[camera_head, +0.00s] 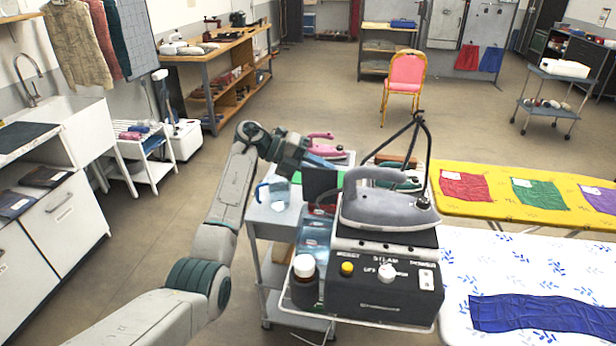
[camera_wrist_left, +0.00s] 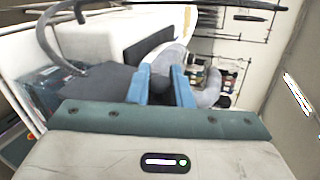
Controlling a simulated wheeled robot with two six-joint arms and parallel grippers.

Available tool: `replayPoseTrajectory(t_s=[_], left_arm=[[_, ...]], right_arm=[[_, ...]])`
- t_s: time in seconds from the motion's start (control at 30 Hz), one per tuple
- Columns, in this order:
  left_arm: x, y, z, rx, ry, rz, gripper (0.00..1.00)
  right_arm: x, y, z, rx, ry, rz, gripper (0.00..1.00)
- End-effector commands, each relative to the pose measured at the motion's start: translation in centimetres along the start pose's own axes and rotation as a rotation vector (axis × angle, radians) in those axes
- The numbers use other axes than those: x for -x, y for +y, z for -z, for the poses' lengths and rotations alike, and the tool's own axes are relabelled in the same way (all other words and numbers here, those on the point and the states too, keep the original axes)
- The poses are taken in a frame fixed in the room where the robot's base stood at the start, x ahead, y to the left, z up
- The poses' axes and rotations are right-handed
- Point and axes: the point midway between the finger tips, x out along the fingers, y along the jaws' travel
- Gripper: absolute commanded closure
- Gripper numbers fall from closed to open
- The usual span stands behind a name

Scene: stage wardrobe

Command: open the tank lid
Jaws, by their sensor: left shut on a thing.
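The steam station (camera_head: 385,290) stands on a cart, with the grey iron (camera_head: 385,210) resting on top. Its clear bluish tank (camera_head: 315,235) is on its left side. A dark flat panel, which looks like the tank lid (camera_head: 320,185), stands raised and steeply tilted above the tank's far end. My left gripper (camera_head: 322,161) is at this panel's upper edge. In the left wrist view its blue fingers (camera_wrist_left: 165,88) are closed around a small dark knob (camera_wrist_left: 159,86). The join between knob and panel is hidden. My right gripper is out of view.
A brown bottle (camera_head: 304,280) with a white cap stands in front of the tank. A blue-handled jug (camera_head: 273,192) is left of the tank, on the cart. A pink iron (camera_head: 320,136) is behind my gripper. An ironing board (camera_head: 510,265) is close on the right.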

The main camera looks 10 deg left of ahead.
Motion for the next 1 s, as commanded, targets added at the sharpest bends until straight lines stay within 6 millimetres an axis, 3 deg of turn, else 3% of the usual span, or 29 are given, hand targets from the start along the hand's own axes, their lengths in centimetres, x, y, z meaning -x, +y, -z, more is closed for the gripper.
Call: replayPoseTrajectory(t_s=[0.3,0.87,0.9,1.0], left_arm=[[-0.8,0.1,-1.1,0.019,0.004,-0.002,1.0],[-0.9,0.1,-1.4,0.018,0.004,-0.001,1.0],[-0.9,0.1,-1.3,0.018,0.004,-0.001,0.75],[-0.9,0.1,-1.3,0.018,0.004,-0.001,0.62]], right_arm=[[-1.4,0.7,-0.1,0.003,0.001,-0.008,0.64],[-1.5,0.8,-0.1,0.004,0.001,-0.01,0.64],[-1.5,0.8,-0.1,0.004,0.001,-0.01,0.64],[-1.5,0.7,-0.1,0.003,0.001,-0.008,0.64]])
